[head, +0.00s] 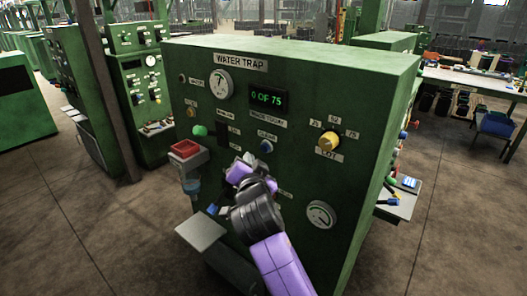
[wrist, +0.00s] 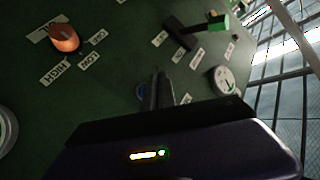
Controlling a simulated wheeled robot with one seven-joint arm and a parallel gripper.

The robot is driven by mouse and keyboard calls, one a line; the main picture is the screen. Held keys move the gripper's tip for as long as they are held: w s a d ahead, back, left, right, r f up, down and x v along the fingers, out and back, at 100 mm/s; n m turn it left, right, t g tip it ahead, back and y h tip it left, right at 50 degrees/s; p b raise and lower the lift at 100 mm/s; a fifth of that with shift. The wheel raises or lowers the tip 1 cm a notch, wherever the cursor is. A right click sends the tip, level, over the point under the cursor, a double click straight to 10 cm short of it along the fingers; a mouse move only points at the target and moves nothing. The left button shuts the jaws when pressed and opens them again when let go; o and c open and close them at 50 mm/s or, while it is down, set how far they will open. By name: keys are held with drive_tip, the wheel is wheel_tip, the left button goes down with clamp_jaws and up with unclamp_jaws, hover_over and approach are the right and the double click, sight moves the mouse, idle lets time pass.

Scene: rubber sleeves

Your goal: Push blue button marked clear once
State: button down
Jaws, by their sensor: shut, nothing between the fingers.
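The blue button (head: 266,146) sits on the front of the green WATER TRAP cabinet, under a small label (head: 267,134) that seems to read CLEAR. My gripper (head: 248,158) is in front of the panel, just left of and slightly below the button in the head view. In the wrist view its fingers (wrist: 161,78) are shut, empty and point at the panel. A bit of blue (wrist: 140,90) shows beside the fingers there, mostly hidden by them. I cannot tell whether the fingertips touch the button.
The display (head: 268,99) reads 0 OF 75. Gauges sit above (head: 222,84) and below right (head: 321,215). A grey shelf (head: 201,232) juts out low left.

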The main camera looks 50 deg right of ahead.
drive_tip(key=shift+a, duration=1)
drive_tip(key=a+r+n+t+y, duration=0.3)
drive_tip(key=a+n+t, duration=0.2)
drive_tip(key=a+n, duration=0.15)
drive_tip(key=s+a+f+n+t+y, duration=0.2)
drive_tip(key=s+a+f+n+y, duration=0.2)
drive_tip(key=s+a+f+n, duration=0.45)
drive_tip(key=s+a+f+g+y, duration=0.1)
drive_tip(key=s+a+f, duration=0.1)
drive_tip(key=s, duration=0.8)
drive_tip(key=s+a+f+g+y, duration=0.1)
drive_tip(key=s+a+f, duration=0.2)
drive_tip(key=s, duration=0.7)
drive_tip(key=s+a+f+n+g+y, duration=0.1)
drive_tip(key=s+a+f+g+y, duration=0.1)
drive_tip(key=s, duration=0.8)
drive_tip(key=shift+s+a+f, duration=0.3)
drive_tip(key=shift+s+a, duration=0.05)
drive_tip(key=shift+a, duration=0.1)
